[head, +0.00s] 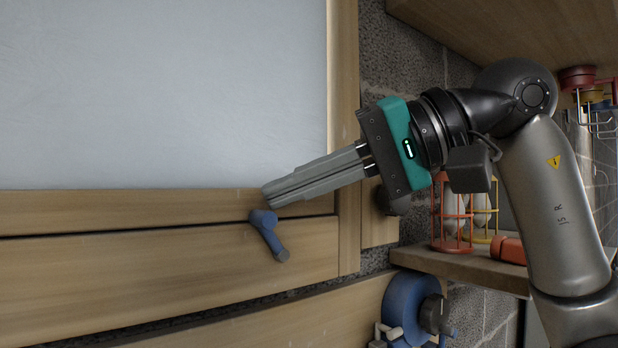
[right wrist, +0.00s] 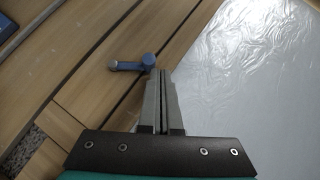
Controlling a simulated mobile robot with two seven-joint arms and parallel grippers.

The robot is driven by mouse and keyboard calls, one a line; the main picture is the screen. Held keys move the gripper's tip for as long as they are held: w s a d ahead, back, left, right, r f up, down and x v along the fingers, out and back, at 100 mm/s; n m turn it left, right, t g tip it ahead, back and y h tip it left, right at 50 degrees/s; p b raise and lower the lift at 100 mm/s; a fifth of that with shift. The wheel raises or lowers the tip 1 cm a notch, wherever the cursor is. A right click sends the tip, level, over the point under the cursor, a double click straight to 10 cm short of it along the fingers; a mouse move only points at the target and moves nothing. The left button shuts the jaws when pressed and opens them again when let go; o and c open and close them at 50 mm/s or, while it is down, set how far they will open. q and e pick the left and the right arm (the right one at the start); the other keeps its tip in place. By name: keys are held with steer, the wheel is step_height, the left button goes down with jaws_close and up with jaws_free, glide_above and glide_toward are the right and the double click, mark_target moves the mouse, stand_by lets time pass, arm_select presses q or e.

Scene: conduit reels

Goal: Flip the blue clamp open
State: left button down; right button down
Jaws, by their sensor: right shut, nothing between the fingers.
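The blue clamp (head: 267,232) is a small lever with a round hub on the wooden frame. In the head view its hub is at the upper left and its arm slants down to a grey tip at the lower right. My right gripper (head: 268,194) is shut and empty, its fingertips close above the hub. In the right wrist view the clamp (right wrist: 131,64) lies just beyond the shut fingertips (right wrist: 160,73), its arm pointing left. I cannot tell whether the fingertips touch the hub. My left gripper is not in view.
A pale translucent panel (head: 160,90) fills the wooden frame above the clamp. A blue reel (head: 405,305) sits below right. A wooden shelf (head: 470,268) holds red and yellow wire holders (head: 453,225). Another wooden board (head: 520,30) overhangs at the upper right.

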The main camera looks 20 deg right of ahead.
steer(key=a, duration=0.1)
steer(key=s+a+f, duration=0.1)
steer(key=a, duration=0.1)
steer(key=shift+f+b, duration=0.1)
steer(key=shift+b, duration=0.2)
stand_by(1.4)
steer(key=shift+r+p, duration=0.7)
steer(key=shift+r, duration=0.15)
